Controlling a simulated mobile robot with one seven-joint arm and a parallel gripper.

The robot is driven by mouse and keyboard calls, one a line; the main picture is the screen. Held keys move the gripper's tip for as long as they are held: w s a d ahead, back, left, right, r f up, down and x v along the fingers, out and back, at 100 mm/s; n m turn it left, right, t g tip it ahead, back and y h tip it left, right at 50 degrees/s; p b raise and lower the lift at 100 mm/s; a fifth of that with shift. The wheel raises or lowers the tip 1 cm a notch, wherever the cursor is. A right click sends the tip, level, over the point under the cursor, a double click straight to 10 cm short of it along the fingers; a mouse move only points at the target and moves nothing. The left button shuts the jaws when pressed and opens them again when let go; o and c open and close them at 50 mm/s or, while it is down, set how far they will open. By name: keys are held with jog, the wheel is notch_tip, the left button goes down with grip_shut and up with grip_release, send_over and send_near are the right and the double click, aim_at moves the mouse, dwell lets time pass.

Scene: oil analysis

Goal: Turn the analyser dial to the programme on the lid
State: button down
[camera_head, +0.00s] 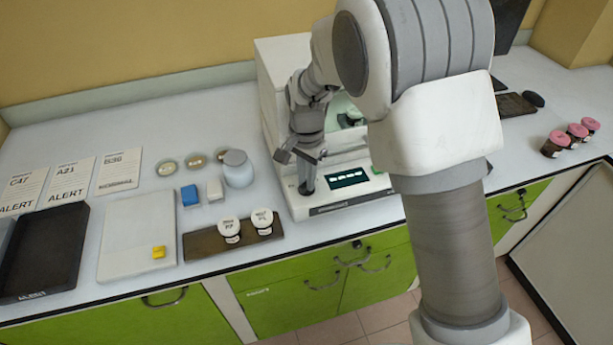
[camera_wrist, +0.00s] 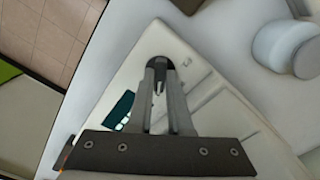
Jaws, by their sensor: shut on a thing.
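The analyser (camera_head: 335,205) is a white boxy machine on the worktop with a small lit display (camera_head: 348,179) on its front base. Its dial is a dark round knob (camera_wrist: 158,62) near the front corner of the base. My gripper (camera_head: 306,184) points down at the dial, and in the wrist view its two fingers (camera_wrist: 159,82) are closed around the knob. The fingers hide most of the dial, so its pointer cannot be read. Two jars with white lettered lids, one left (camera_head: 229,226) and one right (camera_head: 262,217), stand on a dark tray; the lettering is too small to read surely.
A large white jar (camera_head: 238,170), a blue block (camera_head: 189,195) and a white block (camera_head: 214,190) stand left of the analyser. A white board (camera_head: 125,250) with a yellow block, a black tray (camera_head: 45,250) and several cards lie further left. Several pink-lidded jars (camera_head: 577,131) stand far right.

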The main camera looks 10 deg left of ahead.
jog(key=shift+m, duration=0.4)
jog(key=c, duration=0.8)
grip_release()
jog(key=shift+c, duration=0.2)
jog(key=shift+r, duration=0.15)
notch_tip(320, 180, up, 17)
jog(key=shift+p, duration=0.45)
jog(key=shift+r, duration=0.1)
